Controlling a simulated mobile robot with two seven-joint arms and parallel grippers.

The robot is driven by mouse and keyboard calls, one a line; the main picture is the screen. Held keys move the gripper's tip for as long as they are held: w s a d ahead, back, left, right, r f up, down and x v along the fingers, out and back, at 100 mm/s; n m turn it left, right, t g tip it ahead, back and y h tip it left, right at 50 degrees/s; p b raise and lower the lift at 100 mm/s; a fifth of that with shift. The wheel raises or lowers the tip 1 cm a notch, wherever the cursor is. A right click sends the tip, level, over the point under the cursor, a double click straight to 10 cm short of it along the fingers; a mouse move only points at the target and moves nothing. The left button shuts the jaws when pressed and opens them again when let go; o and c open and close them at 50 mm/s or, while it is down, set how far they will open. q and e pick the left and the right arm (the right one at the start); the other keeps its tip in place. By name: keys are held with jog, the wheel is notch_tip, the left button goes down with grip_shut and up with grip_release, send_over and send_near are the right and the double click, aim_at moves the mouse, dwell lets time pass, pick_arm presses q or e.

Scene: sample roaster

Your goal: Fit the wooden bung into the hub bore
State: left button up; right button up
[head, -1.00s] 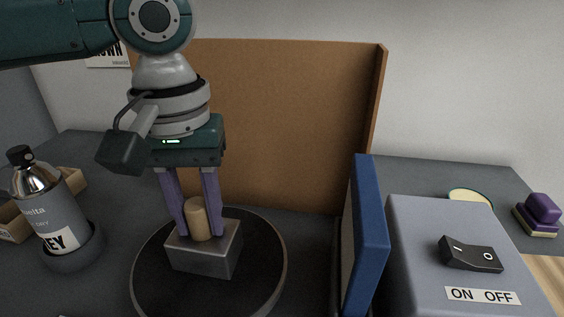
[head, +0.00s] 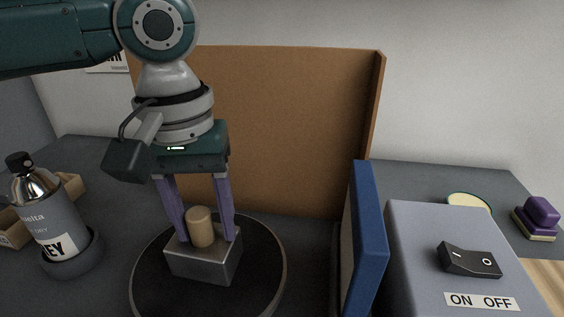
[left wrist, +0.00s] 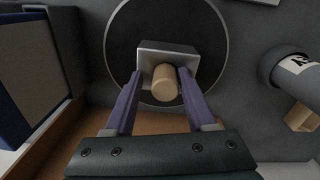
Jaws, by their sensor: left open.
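The wooden bung (head: 200,226) is a short tan cylinder standing upright at the top of a grey metal hub block (head: 201,266). How deep it sits in the bore is hidden. My left gripper (head: 206,238) points down with its two purple fingers open, one on each side of the bung. A gap shows between the bung and the right finger. In the left wrist view the bung (left wrist: 165,83) stands between the spread fingertips (left wrist: 160,73), over the block (left wrist: 151,52). My right gripper is not in view.
The block sits on a round dark plate (head: 262,286). A spray can (head: 52,215) stands in a dark round holder at left. A blue upright panel (head: 369,240) and a grey switch box (head: 415,255) are at right. A brown board (head: 290,130) stands behind.

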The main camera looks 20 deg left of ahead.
pick_arm(q)
jog(key=shift+s+a+f, duration=0.2)
jog(key=shift+a+f, duration=0.4)
jog(key=shift+f, duration=0.25)
notch_tip(320, 180, up, 13)
jog(key=p, duration=0.2)
jog(key=s+d+f+m+t+h, duration=0.25)
jog(key=s+d+f+m, duration=0.4)
jog(key=d+f, duration=0.45)
jog(key=s+a+f+t+y, duration=0.1)
jog(key=s+a+f+y, duration=0.1)
jog(key=s+a, duration=0.5)
jog(key=shift+s+a, duration=0.15)
jog(key=shift+s, duration=1.05)
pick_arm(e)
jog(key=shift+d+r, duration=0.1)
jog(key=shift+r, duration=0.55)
pick_arm(q)
jog(key=shift+y, duration=0.25)
